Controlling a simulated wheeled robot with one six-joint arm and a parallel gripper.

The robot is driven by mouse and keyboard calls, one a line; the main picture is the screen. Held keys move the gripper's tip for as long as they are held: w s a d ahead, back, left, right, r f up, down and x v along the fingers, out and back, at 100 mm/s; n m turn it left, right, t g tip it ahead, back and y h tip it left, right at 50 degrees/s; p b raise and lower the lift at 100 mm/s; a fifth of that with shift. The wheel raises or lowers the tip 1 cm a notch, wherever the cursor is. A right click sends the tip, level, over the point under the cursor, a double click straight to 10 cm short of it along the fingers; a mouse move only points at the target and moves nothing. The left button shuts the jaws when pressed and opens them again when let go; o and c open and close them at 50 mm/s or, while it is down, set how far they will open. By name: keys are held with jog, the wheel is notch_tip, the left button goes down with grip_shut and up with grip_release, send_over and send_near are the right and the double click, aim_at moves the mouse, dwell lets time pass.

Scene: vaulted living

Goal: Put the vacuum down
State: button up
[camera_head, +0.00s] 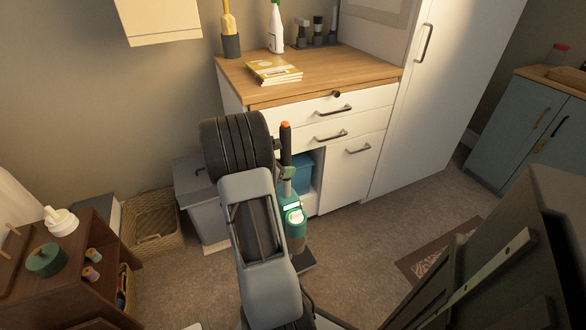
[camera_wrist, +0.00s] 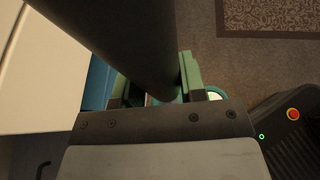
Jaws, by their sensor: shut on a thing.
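The vacuum is an upright stick with a black handle (camera_head: 286,145), an orange tip and a green body (camera_head: 293,215). It stands upright in front of the white cabinet, and a dark flat foot shows low down near the floor. My arm covers part of its left side. In the wrist view its dark handle (camera_wrist: 135,45) runs large across the picture, between the jaws of my gripper (camera_wrist: 165,92). My gripper is shut on the vacuum. I cannot tell whether the foot touches the floor.
The white cabinet (camera_head: 335,115) with a wooden top stands right behind the vacuum, with a blue bin (camera_head: 302,172) in its open bay. A grey bin (camera_head: 200,195) and a wicker basket (camera_head: 155,222) stand left. A patterned rug (camera_head: 430,262) lies right. Carpet (camera_head: 365,235) between is clear.

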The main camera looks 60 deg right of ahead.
jog(key=shift+w+d+f+b, duration=0.1)
jog(key=shift+w+f+b, duration=0.25)
jog(key=shift+f, duration=0.5)
jog(key=shift+w+d+f+b, duration=0.1)
jog(key=shift+w+f+b, duration=0.25)
jog(key=shift+f, duration=0.45)
jog(key=shift+w+d+f+b, duration=0.15)
jog(key=shift+f+b, duration=0.25)
jog(key=shift+f, duration=0.45)
jog(key=shift+a, duration=0.1)
jog(key=o, duration=0.6)
jog(key=shift+f, duration=0.25)
jog(key=shift+c, duration=0.2)
jog(key=o, duration=0.4)
jog(key=shift+o, duration=0.2)
jog(key=shift+r, duration=0.1)
